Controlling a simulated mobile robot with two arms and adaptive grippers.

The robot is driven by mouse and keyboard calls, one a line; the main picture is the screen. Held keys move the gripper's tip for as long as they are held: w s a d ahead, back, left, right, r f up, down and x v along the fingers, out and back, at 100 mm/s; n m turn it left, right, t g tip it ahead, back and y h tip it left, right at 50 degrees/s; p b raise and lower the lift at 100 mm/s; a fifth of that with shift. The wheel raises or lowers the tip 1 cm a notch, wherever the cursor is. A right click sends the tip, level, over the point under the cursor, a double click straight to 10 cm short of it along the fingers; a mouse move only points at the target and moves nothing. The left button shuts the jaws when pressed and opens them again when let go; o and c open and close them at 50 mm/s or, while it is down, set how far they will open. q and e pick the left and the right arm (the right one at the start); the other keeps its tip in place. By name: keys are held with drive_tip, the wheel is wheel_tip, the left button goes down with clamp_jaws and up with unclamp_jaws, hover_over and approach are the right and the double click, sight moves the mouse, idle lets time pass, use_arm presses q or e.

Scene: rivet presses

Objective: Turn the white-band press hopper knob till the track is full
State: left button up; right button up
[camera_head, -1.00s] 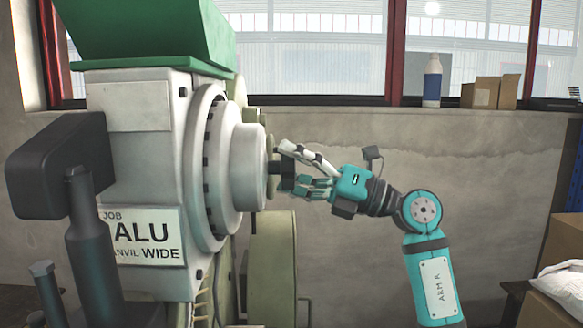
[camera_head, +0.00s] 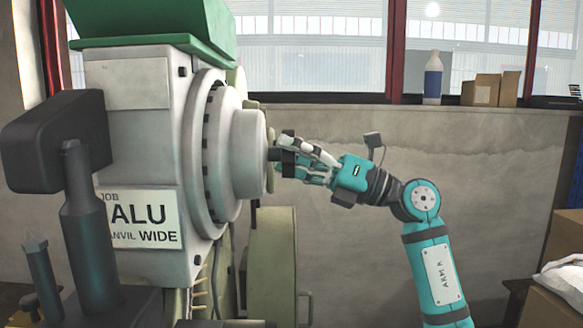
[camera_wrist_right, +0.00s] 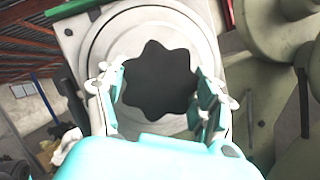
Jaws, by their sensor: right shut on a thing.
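The press (camera_head: 140,130) fills the left of the head view, with a green hopper (camera_head: 150,25) on top and a sign reading "JOB ALU, ANVIL WIDE". No white band can be made out. A round grey hub (camera_head: 250,155) projects from its right side. A dark knob (camera_head: 274,154) stands out from the hub. In the right wrist view the knob (camera_wrist_right: 160,80) is black and lobed. My right gripper (camera_head: 286,157) is shut on it, with fingers on both sides of the knob in the wrist view (camera_wrist_right: 158,105). My left gripper is not in view. The track is not visible.
A dark upright post with a block head (camera_head: 60,140) stands at the front left. A pale green rounded guard (camera_head: 272,262) sits below the hub. A bottle (camera_head: 432,78) and cardboard boxes (camera_head: 490,88) stand on the window ledge. Free room lies right of the press.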

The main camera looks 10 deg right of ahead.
drive_tip(key=n+b, duration=0.1)
drive_tip(key=n+g+b, duration=0.1)
drive_tip(key=n, duration=0.1)
drive_tip(key=n+y+b, duration=0.1)
drive_tip(key=shift+f+n+g, duration=0.25)
drive_tip(key=shift+n+g, duration=0.05)
drive_tip(key=shift+r+n+g+y+b, duration=0.1)
drive_tip(key=shift+n+g+y+b, duration=0.15)
drive_tip(key=shift+n+g+b, duration=0.65)
drive_tip(key=shift+r+n+g+y+b, duration=0.15)
drive_tip(key=shift+n+g+y, duration=0.2)
drive_tip(key=shift+n, duration=1.05)
drive_tip(key=shift+f, duration=0.1)
drive_tip(key=o, duration=1.2)
drive_tip(key=shift+d, duration=0.2)
drive_tip(key=v, duration=1.1)
drive_tip(key=shift+d+f, duration=0.1)
drive_tip(key=shift+d, duration=0.2)
